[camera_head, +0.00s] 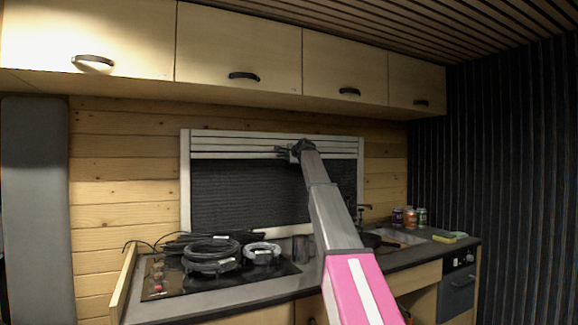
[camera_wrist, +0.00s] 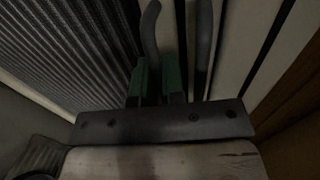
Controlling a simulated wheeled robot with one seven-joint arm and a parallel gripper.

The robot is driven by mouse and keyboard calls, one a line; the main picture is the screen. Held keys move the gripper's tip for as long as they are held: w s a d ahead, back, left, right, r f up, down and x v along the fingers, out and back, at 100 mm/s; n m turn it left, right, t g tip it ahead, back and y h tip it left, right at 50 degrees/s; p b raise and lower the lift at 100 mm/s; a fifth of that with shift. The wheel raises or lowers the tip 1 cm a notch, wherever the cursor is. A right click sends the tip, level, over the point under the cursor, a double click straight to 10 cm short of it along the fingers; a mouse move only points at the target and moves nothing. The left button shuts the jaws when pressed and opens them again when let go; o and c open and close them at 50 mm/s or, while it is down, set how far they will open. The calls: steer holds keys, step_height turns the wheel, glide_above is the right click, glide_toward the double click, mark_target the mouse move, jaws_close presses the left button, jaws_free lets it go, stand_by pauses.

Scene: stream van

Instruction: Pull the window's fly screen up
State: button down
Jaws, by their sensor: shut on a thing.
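The window (camera_head: 186,185) has a white frame in the wooden back wall. The fly screen (camera_head: 240,195) is a dark mesh filling the window from near the sill up to pale horizontal slats (camera_head: 225,142) at the top. In the wrist view, my gripper (camera_wrist: 180,40) is shut on the screen's edge bar, which is mostly hidden between the fingers. There the mesh (camera_wrist: 60,50) lies to the left and the pale slats (camera_wrist: 245,40) to the right.
A hob (camera_head: 220,280) with coiled black cables (camera_head: 210,255) is on the counter below the window. A sink (camera_head: 400,237), several jars (camera_head: 409,217) and a sponge (camera_head: 444,238) are at right. Overhead cabinets (camera_head: 240,50) jut out above the window.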

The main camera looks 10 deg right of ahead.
steer(key=shift+r, duration=0.1)
steer(key=c, duration=1.2)
jaws_free()
steer(key=shift+c, duration=0.2)
